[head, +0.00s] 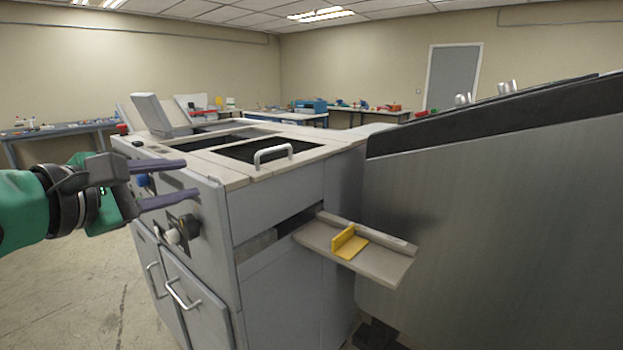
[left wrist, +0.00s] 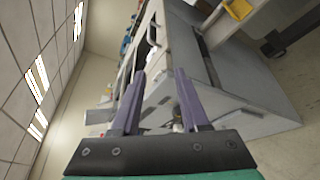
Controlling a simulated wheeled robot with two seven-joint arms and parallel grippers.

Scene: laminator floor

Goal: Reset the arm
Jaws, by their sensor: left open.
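My left arm comes in from the left in the head view. Its gripper (head: 190,181) is open, with two purple-grey fingers apart and nothing between them. It is in front of the upper left part of the grey laminator cabinet (head: 277,207), near its knobs. In the left wrist view the open fingers (left wrist: 158,88) point toward the machine, which appears turned sideways. I cannot tell whether the fingers touch the cabinet. My right gripper is not in view.
A shelf (head: 384,264) with a yellow bracket (head: 349,243) juts from the cabinet. A large grey metal housing (head: 500,215) fills the right side. Cabinet handles (head: 182,294) stick out below. Tables (head: 285,117) stand along the back. Floor (head: 75,280) is clear at the lower left.

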